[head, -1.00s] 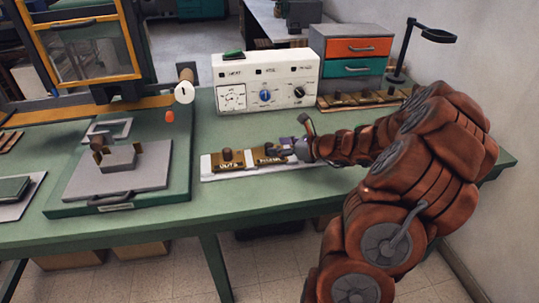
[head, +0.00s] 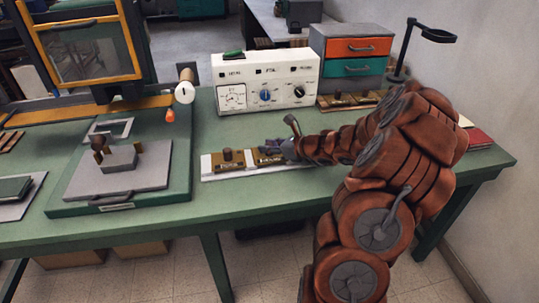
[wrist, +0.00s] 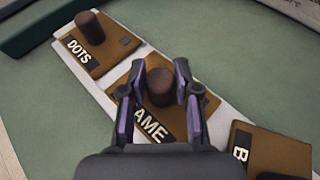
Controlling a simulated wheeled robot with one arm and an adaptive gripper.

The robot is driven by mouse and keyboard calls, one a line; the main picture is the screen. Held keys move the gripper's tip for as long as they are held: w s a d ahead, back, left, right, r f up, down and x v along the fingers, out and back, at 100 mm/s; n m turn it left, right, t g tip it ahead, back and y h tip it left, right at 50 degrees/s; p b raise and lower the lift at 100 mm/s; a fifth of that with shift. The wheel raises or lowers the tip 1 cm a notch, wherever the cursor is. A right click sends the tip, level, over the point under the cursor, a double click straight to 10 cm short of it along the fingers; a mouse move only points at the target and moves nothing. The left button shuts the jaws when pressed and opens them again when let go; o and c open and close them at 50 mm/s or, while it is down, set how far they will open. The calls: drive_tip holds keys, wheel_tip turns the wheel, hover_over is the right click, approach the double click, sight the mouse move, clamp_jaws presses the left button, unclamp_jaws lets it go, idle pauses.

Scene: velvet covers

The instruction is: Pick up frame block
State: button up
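The frame block (wrist: 158,123) is a brown plate with a round brown knob on top. Its label reads "AME" in the wrist view, the rest hidden by my left finger. It lies on a white strip (wrist: 107,84) on the green table. My gripper (wrist: 159,80) is open, with one purple-padded finger on each side of the knob and small gaps showing. In the head view the frame block (head: 268,158) is partly covered by my gripper (head: 284,151).
A block labelled "DOTS" (wrist: 98,45) sits to the left on the strip, and another starting with "B" (wrist: 270,155) to the right. A white control box (head: 264,82) stands behind. A screen press (head: 118,168) is at left.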

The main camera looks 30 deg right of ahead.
sight(269, 144)
clamp_jaws()
idle(0.3)
drive_tip(key=shift+r, duration=0.5)
wheel_tip(269, 144, up, 3)
drive_tip(key=shift+f, duration=0.15)
drive_tip(key=s+a+r+b, duration=0.1)
drive_tip(key=s+a+b, duration=0.5)
drive_tip(key=s, duration=0.7)
drive_tip(key=shift+s+a+b, duration=0.35)
drive_tip(key=shift+s+a, duration=0.05)
drive_tip(key=shift+a, duration=0.6)
